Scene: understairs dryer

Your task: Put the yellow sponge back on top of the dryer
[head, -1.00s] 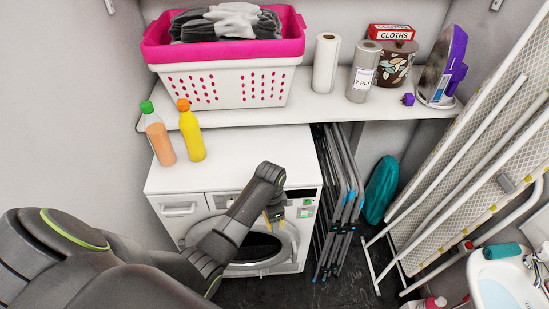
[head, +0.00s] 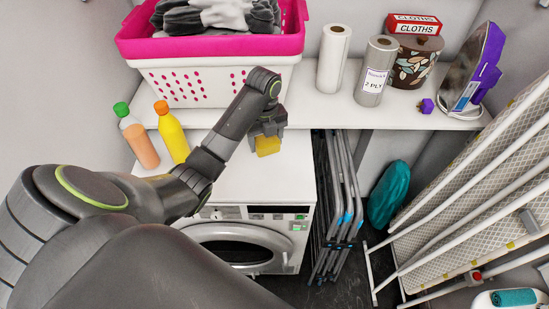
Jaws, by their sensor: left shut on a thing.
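The yellow sponge (head: 268,146) is held in my left gripper (head: 268,134), which is shut on it. The sponge hangs over the right part of the white top of the dryer (head: 262,180), towards its back. I cannot tell whether the sponge touches the top or is a little above it. The gripper hides the upper part of the sponge. My right gripper is not in view.
An orange bottle (head: 139,138) and a yellow bottle (head: 171,133) stand left on the dryer. A shelf (head: 400,112) behind holds a pink and white basket (head: 206,82) and paper rolls (head: 375,71). Folded racks (head: 342,200) stand right. The dryer's front top is clear.

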